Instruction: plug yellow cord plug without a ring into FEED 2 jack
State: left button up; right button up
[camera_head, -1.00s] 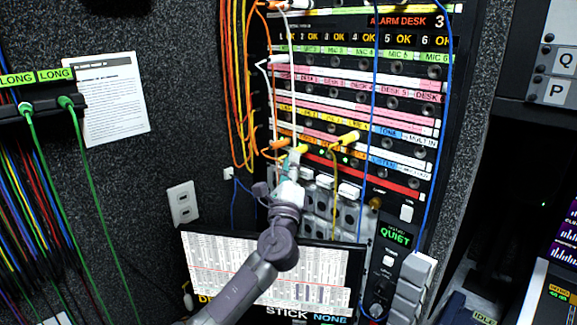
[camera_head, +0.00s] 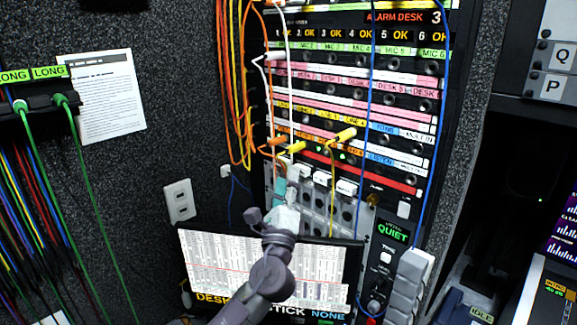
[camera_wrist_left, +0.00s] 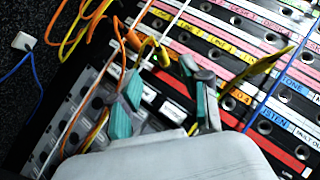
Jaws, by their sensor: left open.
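A yellow plug (camera_head: 291,149) sits at the patch panel's lower jack rows, beside an orange plug. It also shows in the left wrist view (camera_wrist_left: 161,54). A second yellow plug (camera_head: 342,136) stands out from the panel to the right, with a yellow cord hanging down; it shows in the wrist view too (camera_wrist_left: 258,66). I cannot make out a ring on either plug. Small orange labels (camera_head: 350,153) lie by these plugs, but I cannot read FEED 2. My left gripper (camera_head: 284,187) is open and empty below the first yellow plug, its teal-padded fingers apart (camera_wrist_left: 165,103). My right gripper is not in view.
White, orange and blue cords hang across the panel. A monitor (camera_head: 215,262) stands below, behind my left arm. Grey buttons (camera_head: 411,282) are at the right.

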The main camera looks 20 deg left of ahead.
pick_arm(q)
jog(key=v, duration=0.5)
jog(key=shift+s+d+f, duration=0.1)
jog(key=shift+s+f, duration=0.05)
jog(key=shift+s, duration=0.15)
